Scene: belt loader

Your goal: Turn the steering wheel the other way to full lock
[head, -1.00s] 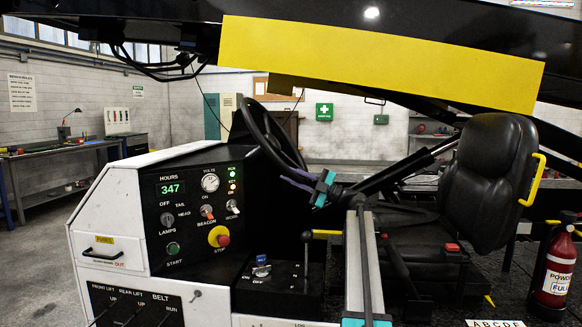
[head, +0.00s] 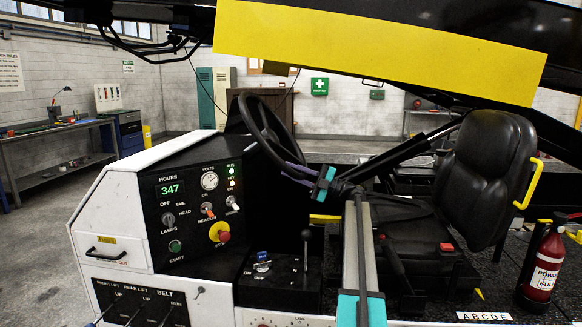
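The black steering wheel (head: 249,119) stands tilted and nearly edge-on above the control console, left of the black seat (head: 488,180). My gripper (head: 297,171) is at the lower right part of its rim, with dark purplish fingers reaching in from the teal wrist. The fingers overlap the rim in this view. They are too small and dark to show whether they are closed around it. Much of the wheel's hub is hidden by the rim and console. How far the wheel is turned cannot be read here.
The console carries a red stop button (head: 222,236), switches and an upright lever (head: 307,240) below the wheel. The yellow-panelled boom (head: 380,50) runs overhead. A red fire extinguisher (head: 546,270) stands at the right. Open floor lies at the left.

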